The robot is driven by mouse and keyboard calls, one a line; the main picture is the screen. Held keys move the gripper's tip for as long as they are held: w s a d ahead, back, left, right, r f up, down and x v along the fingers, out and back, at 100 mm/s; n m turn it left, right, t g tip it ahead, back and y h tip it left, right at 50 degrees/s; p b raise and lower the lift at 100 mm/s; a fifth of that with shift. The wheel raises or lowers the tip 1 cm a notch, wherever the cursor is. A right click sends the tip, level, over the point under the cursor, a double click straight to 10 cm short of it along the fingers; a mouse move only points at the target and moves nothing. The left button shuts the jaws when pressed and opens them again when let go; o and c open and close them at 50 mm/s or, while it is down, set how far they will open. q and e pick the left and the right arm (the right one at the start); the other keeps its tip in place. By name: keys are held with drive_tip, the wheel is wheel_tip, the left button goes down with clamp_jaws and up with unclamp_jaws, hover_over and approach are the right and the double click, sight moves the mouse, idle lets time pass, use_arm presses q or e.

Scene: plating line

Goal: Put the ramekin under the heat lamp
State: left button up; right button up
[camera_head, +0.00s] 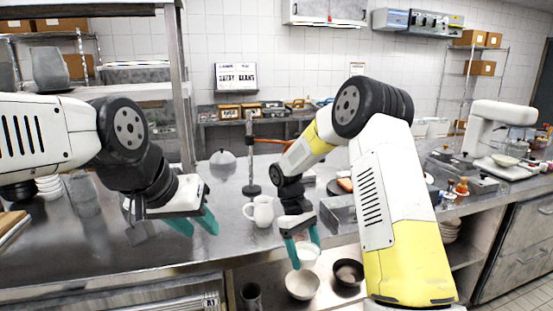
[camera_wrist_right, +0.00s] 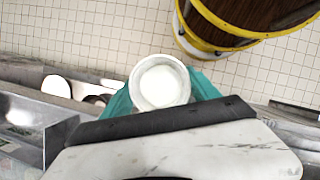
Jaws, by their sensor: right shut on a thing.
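A white ramekin (camera_head: 308,256) is between the teal fingers of my right gripper (camera_head: 304,249), in front of the steel counter's edge and above the lower shelf. In the right wrist view the ramekin (camera_wrist_right: 160,84) looks upright, with a pale inside and a finger on either side. My right gripper is shut on it. My left gripper (camera_head: 195,223) hangs over the counter at left, fingers apart and empty. A dark stand (camera_head: 251,150) with an orange piece rises from the counter behind the white pitcher. I cannot tell whether it is the heat lamp; my right arm hides part of that area.
A white pitcher (camera_head: 262,211) stands on the counter between my grippers. A grey dome (camera_head: 222,160) is farther back. A white bowl (camera_head: 302,286) and a dark bowl (camera_head: 348,273) are low down near the ramekin. Steel bins (camera_head: 342,212) stand right of it.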

drive_tip(key=s+d+f+m+y, duration=0.1)
drive_tip(key=d+f+m+y, duration=0.2)
drive_tip(key=d+m, duration=0.4)
drive_tip(key=shift+s+m+g, duration=0.35)
drive_tip(key=shift+m+g, duration=0.05)
drive_tip(key=shift+m, duration=0.1)
drive_tip(key=shift+a, duration=0.1)
